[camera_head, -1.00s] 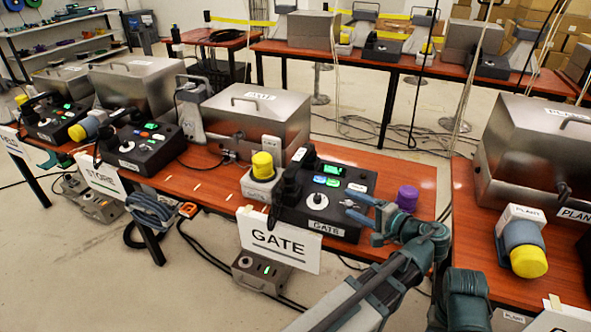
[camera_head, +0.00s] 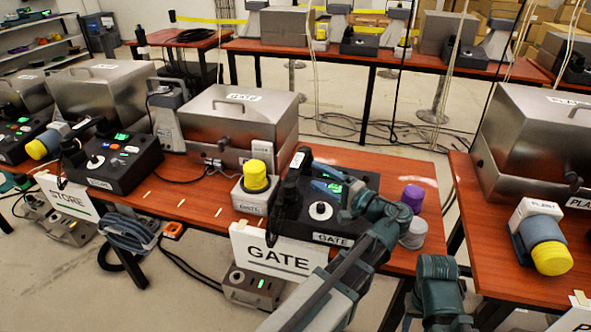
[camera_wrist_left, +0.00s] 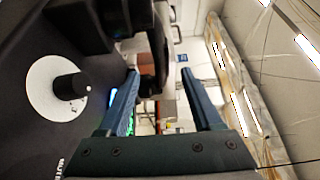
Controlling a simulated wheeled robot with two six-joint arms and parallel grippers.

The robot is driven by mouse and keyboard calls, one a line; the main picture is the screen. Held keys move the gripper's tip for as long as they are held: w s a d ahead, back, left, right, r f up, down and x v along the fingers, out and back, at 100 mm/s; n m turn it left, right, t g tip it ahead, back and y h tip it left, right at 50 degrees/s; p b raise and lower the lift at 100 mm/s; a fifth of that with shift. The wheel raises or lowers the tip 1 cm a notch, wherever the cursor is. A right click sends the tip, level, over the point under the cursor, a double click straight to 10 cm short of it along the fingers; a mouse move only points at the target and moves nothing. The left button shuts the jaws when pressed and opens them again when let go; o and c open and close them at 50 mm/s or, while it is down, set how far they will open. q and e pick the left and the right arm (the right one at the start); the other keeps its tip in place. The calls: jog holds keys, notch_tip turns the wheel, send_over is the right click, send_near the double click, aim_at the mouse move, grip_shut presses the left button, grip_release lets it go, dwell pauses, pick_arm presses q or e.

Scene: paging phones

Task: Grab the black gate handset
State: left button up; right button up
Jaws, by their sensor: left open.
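The black gate handset (camera_head: 290,188) rests upright along the left side of the black gate console (camera_head: 333,240), behind the white GATE sign (camera_head: 276,252). My left gripper (camera_head: 320,175) is open above the console, its blue fingers pointing left toward the handset's upper part. In the left wrist view, the two fingers (camera_wrist_left: 158,78) are apart, and dark handset parts (camera_wrist_left: 155,40) show beyond and partly between their tips. No contact is visible. The console's white dial (camera_wrist_left: 62,88) is at left there.
A yellow-topped button box (camera_head: 254,182) stands left of the handset. A purple knob (camera_head: 412,196) stands right of the console. A steel GATE case (camera_head: 240,118) is behind. The STORE console (camera_head: 115,160) is further left.

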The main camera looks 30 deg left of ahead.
pick_arm(q)
jog(key=x, duration=1.1)
jog(key=shift+w+a, duration=0.1)
jog(key=shift+a, duration=0.15)
jog(key=shift+c, duration=0.3)
grip_shut()
